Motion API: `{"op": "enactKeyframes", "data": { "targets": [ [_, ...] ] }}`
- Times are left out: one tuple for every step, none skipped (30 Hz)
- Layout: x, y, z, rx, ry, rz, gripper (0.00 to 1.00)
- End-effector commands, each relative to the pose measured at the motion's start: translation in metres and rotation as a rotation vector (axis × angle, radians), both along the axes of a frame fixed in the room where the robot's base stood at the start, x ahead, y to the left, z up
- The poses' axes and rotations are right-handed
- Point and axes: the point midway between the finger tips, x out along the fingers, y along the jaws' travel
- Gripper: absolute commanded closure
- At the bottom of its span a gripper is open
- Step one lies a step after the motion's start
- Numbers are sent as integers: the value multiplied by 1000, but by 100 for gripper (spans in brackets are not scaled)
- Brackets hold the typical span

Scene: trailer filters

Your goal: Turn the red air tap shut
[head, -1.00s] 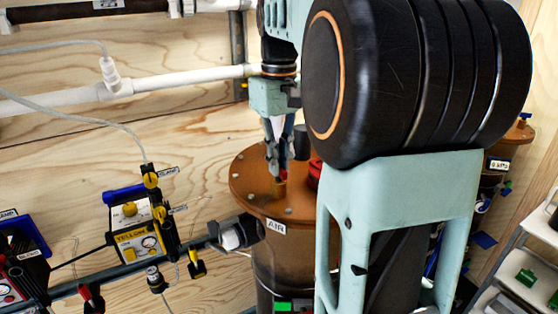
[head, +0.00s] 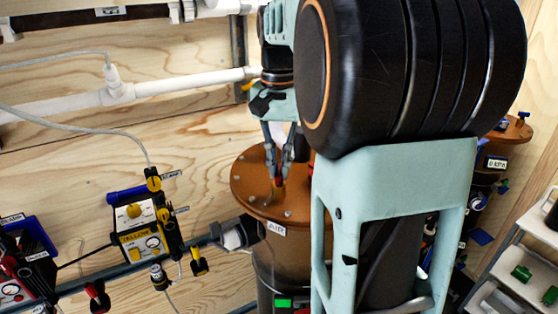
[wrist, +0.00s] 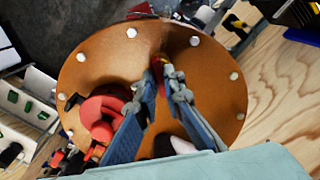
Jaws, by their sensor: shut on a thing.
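The brown lid (head: 246,190) of the tank marked AIR (head: 276,228) lies below my gripper (head: 278,180). My gripper points down at a short brass post on the lid. In the wrist view my gripper (wrist: 161,80) has its fingertips closed together on the small red tap (wrist: 157,67) near the lid's middle. The fingertips hide most of the tap. The two fingers spread apart higher up and meet at the tips.
A larger red fitting (wrist: 103,105) stands on the lid beside my fingers in the wrist view. White bolt heads ring the lid. A yellow-labelled box (head: 138,240) and a white pipe (head: 150,92) are on the wooden wall to the left.

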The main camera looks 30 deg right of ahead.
Motion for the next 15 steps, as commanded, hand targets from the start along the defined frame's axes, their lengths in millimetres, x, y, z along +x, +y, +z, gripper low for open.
{"op": "enactKeyframes", "data": {
  "targets": [
    [0,0,2,-1,-1,-44,100],
    [0,0,2,0,0,-73,100],
    [0,0,2,0,0,-110,100],
    [0,0,2,-1,-1,-138,100],
    [0,0,2,0,-1,-167,100],
    [0,0,2,0,-1,-205,100],
    [1,0,2,0,-1,-234,100],
    [1,0,2,0,-1,-263,100],
    [1,0,2,0,-1,-300,100],
    [1,0,2,0,-1,-329,100],
    [1,0,2,0,-1,-357,100],
    [1,0,2,0,-1,-394,100],
    [1,0,2,0,-1,-422,100],
    [0,0,2,0,-1,-450,100],
    [0,0,2,1,-1,-485,100]
  ]
}}
